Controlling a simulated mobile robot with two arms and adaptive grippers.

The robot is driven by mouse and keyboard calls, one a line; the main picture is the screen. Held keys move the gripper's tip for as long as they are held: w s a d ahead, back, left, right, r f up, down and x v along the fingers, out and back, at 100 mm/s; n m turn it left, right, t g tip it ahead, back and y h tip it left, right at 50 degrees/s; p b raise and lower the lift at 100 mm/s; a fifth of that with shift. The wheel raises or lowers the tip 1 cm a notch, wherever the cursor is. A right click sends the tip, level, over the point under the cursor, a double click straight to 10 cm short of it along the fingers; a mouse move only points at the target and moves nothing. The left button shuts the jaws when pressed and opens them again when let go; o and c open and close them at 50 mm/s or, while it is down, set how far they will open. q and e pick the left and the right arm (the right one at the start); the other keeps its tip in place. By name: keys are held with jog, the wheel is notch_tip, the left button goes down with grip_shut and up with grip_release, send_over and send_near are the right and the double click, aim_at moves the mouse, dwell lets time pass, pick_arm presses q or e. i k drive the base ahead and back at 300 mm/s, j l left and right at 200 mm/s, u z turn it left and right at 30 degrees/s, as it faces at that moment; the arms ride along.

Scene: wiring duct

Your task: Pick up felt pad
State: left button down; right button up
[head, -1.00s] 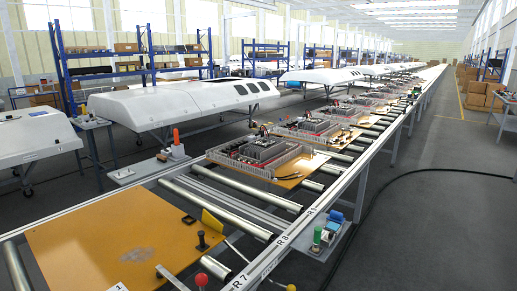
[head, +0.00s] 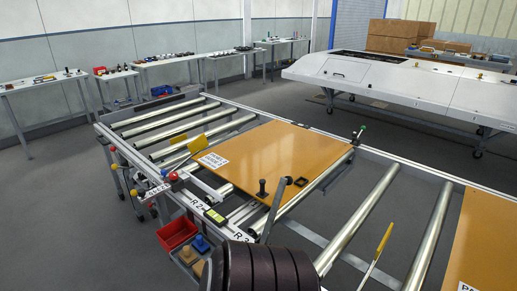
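I cannot make out a felt pad for certain in the head view. A small side shelf below the conveyor's near edge holds a red bin (head: 177,233), a blue item (head: 201,244) and a tan item (head: 198,268). These are too small to identify as a pad. Neither of my grippers shows. A dark ribbed round shape (head: 262,268) at the bottom centre hides part of the conveyor's near edge; I cannot tell what it is.
An orange board (head: 262,160) lies on the roller conveyor, with a dark upright knob (head: 262,188) at its near corner. Another board (head: 490,245) is at the right edge. Worktables (head: 45,82) line the wall. A white vehicle shell (head: 410,85) stands behind. Grey floor is open at left.

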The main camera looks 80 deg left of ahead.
aim_at(186, 256)
jog(key=u, duration=3.4)
jog(key=z, duration=2.25)
jog(key=u, duration=2.25)
jog(key=z, duration=0.35)
